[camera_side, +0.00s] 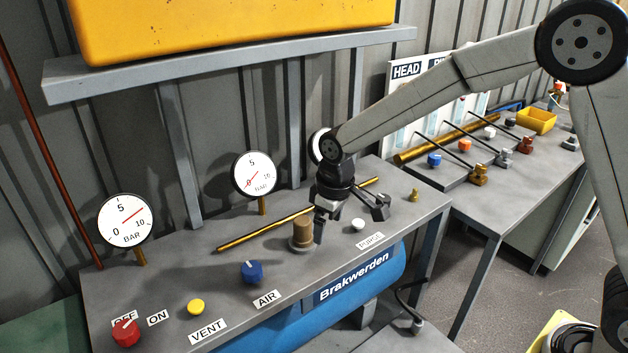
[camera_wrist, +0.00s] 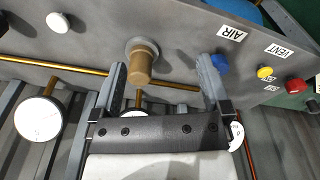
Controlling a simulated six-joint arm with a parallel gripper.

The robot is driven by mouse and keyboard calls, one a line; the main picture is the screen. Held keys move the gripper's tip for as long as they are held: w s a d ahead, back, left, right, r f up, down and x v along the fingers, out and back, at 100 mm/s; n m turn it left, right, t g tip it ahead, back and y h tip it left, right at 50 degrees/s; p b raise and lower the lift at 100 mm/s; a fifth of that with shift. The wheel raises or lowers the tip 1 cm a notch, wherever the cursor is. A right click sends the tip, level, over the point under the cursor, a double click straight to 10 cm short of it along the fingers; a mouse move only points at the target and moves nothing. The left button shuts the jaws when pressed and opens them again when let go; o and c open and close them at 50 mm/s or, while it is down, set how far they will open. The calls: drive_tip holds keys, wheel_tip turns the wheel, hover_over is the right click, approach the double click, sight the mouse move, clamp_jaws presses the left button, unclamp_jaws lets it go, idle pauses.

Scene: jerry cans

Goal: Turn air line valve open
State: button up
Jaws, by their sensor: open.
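The blue AIR knob (camera_side: 252,271) stands on the grey bench top behind its AIR label, with a pale mark on its top. In the wrist view the blue knob (camera_wrist: 220,64) shows just beside the right finger, outside the jaws. My gripper (camera_side: 350,218) is open and empty, pointing down over the bench to the right of the blue knob. In the wrist view my gripper (camera_wrist: 160,62) has a tan cylinder (camera_wrist: 141,64) showing between its fingers. In the side view this cylinder (camera_side: 302,233) stands just left of the near finger; I cannot tell whether they touch.
A red OFF/ON knob (camera_side: 126,332) and a yellow VENT knob (camera_side: 196,307) stand left of the blue knob. A white PURGE knob (camera_side: 358,224) is near the gripper. A brass pipe (camera_side: 262,232) and gauges (camera_side: 255,175) line the back.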

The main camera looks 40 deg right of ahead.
sight(251, 267)
drive_tip(key=w+a+n, duration=0.1)
drive_tip(key=w+a, duration=0.1)
drive_tip(key=a, duration=0.2)
drive_tip(key=w+a+f+n, duration=0.1)
drive_tip(key=w+a, duration=0.1)
drive_tip(key=a, duration=0.2)
drive_tip(key=w+a+f+n+g, duration=0.1)
drive_tip(key=w+a, duration=0.2)
drive_tip(key=a, duration=0.2)
drive_tip(key=shift+w+f+n, duration=0.1)
drive_tip(key=shift+f+n, duration=0.1)
drive_tip(key=shift+n, duration=0.2)
drive_tip(key=shift+w+a+f, duration=0.1)
drive_tip(key=shift+a, duration=0.55)
drive_tip(key=shift+f, duration=3.9)
drive_tip(key=shift+c, duration=0.3)
drive_tip(key=c, duration=1.2)
